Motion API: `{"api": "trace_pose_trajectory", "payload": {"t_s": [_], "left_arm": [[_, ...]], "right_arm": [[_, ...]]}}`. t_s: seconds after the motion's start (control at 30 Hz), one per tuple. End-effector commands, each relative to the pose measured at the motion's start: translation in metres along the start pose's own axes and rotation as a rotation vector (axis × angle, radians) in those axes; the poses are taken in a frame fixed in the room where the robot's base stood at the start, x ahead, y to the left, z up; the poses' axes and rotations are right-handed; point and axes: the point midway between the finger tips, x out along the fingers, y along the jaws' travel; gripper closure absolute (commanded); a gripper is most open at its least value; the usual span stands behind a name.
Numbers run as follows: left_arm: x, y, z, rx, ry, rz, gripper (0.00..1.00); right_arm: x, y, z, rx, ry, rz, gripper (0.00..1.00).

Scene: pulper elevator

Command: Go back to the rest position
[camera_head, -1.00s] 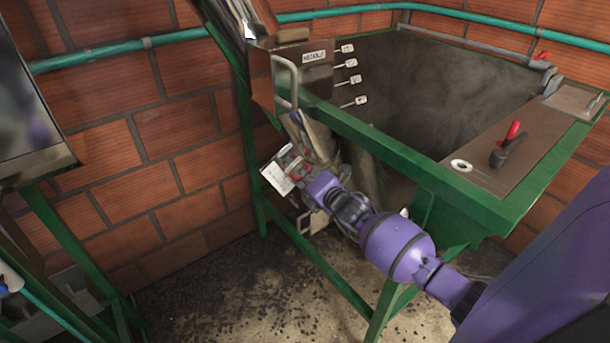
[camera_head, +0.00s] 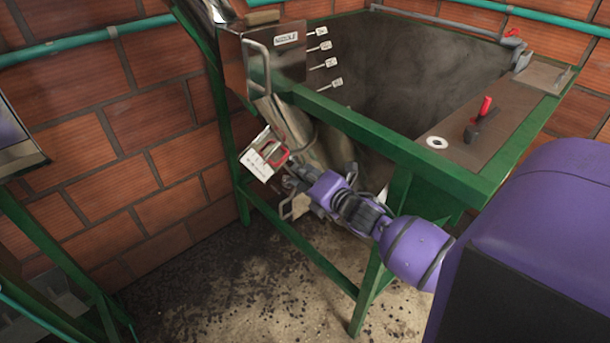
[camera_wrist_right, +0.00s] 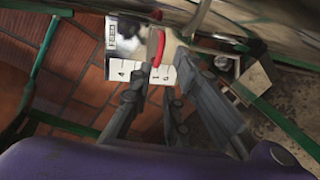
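My right gripper (camera_head: 293,178) reaches in from the right, low in front of the green-framed tank. In the right wrist view its fingers (camera_wrist_right: 162,82) are spread apart with nothing seen between their tips. A red handle (camera_head: 276,155) beside a white marked plate (camera_head: 258,163) lies just beyond the fingers. The red handle also shows in the right wrist view (camera_wrist_right: 157,48), close ahead of the fingers; I cannot tell whether they touch it. My left gripper is not in view.
The green frame (camera_head: 370,133) and its leg (camera_head: 378,275) stand close to my right arm. A metal pipe (camera_head: 290,130) slopes down by the gripper. A red-handled lever (camera_head: 482,110) sits on the tank's top. Brick wall (camera_head: 120,150) is behind; open floor (camera_head: 230,290) lies below.

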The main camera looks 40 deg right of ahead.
Motion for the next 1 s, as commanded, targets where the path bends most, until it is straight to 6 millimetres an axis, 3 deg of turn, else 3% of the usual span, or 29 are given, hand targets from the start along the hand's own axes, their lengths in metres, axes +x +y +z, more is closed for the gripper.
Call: {"api": "trace_pose_trajectory", "payload": {"t_s": [0.2, 0.77, 0.93, 1.0], "left_arm": [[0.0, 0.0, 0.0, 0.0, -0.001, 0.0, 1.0], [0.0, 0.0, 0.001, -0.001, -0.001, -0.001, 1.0], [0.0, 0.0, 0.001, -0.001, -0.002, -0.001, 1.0], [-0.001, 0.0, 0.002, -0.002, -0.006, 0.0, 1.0]], "right_arm": [[-0.014, 0.001, 0.001, 0.0, -0.001, 0.001, 0.83], [-0.014, 0.001, 0.0, 0.016, -0.001, 0.0, 0.83], [-0.014, -0.001, -0.002, 0.235, 0.0, -0.012, 0.83], [-0.018, -0.005, -0.018, 0.425, 0.013, -0.031, 0.83]]}}
